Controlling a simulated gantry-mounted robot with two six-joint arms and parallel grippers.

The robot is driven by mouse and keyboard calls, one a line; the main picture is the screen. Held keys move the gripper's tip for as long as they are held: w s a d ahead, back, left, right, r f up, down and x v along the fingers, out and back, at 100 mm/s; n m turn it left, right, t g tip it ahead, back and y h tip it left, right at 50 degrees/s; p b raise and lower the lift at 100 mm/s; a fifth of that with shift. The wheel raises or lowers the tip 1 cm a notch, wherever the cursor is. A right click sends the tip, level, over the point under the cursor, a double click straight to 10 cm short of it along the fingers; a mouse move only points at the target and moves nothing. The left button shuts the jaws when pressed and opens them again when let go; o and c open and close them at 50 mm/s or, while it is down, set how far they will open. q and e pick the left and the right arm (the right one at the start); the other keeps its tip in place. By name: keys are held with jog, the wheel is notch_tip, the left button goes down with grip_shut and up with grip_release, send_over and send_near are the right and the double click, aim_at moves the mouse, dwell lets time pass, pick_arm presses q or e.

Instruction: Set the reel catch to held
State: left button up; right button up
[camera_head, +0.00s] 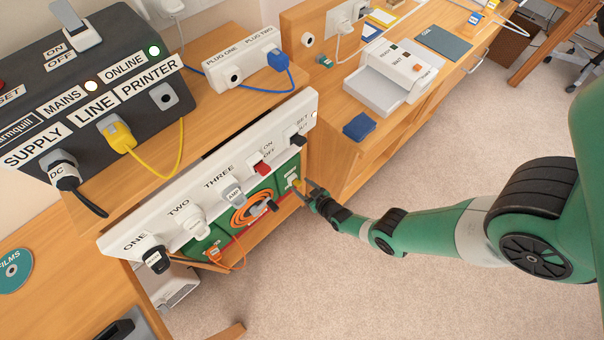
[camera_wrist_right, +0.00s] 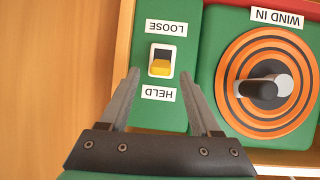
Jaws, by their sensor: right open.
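The reel catch (camera_wrist_right: 161,67) is a small switch in a white frame on a green panel (camera_wrist_right: 180,118). It sits between the labels LOOSE (camera_wrist_right: 165,28) and HELD (camera_wrist_right: 158,93), which show upside down in the right wrist view. Its yellow part lies on the HELD side and a dark part on the LOOSE side. My right gripper (camera_wrist_right: 163,80) is open and empty, its fingertips on either side of the catch's HELD end. In the head view my right gripper (camera_head: 304,189) is at the panel's right end. My left gripper is not in view.
The orange reel (camera_wrist_right: 233,67) with a dark crank knob (camera_wrist_right: 262,87) is beside the catch, under a WIND IN label. A white socket strip (camera_head: 225,165) with plugs and a red switch stands above the panel. A black supply box (camera_head: 75,105) is at upper left.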

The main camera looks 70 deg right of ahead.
jog(key=p+v, duration=0.6)
jog(key=v, duration=0.5)
jog(key=shift+r, duration=0.1)
